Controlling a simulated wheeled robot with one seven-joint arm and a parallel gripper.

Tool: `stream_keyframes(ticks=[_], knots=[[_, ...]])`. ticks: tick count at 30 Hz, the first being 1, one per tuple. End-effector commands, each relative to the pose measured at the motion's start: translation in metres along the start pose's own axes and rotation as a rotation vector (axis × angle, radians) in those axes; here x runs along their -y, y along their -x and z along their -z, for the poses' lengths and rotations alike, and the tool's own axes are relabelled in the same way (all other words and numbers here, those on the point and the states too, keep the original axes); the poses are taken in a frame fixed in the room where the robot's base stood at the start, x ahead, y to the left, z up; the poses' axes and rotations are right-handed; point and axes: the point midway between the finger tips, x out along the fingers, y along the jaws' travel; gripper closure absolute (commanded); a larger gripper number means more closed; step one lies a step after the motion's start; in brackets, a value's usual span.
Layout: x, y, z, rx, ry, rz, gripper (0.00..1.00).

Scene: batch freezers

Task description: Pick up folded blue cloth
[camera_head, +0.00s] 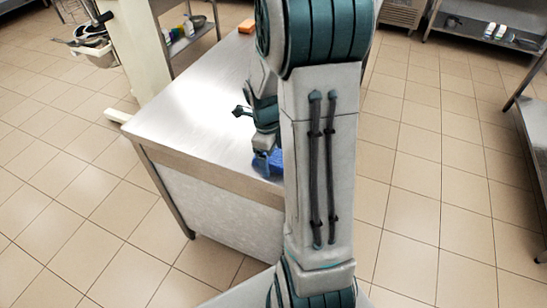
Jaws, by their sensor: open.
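A folded blue cloth (275,159) lies on the steel table near its front edge, in the middle of the head view. My arm covers its right part. My gripper (262,165) points down from my wrist at the cloth, over or beside its left part. It is open. The fingers are small and partly hidden here, and I cannot tell whether they touch the cloth.
The steel table (190,105) is mostly bare left of my arm. A cream post (134,45) stands at the table's left side. Steel shelves (480,28) with bottles stand at the back right.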

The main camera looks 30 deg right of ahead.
Motion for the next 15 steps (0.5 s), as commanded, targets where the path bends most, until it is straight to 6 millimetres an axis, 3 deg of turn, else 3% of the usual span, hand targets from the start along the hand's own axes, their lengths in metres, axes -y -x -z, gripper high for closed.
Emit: stream_keyframes(ticks=[4, 5, 9, 10, 15], knots=[[0.0001, 0.0001, -0.0001, 0.000, 0.000, 0.000, 0.13], [0.0001, 0.0001, -0.0001, 0.000, 0.000, 0.000, 0.18], [0.0001, 0.0003, -0.0001, 0.000, 0.000, 0.001, 0.57], [0.0001, 0.0003, -0.0002, 0.000, 0.000, 0.001, 0.61], [0.0002, 0.0005, -0.0002, 0.000, 0.000, 0.001, 0.61]])
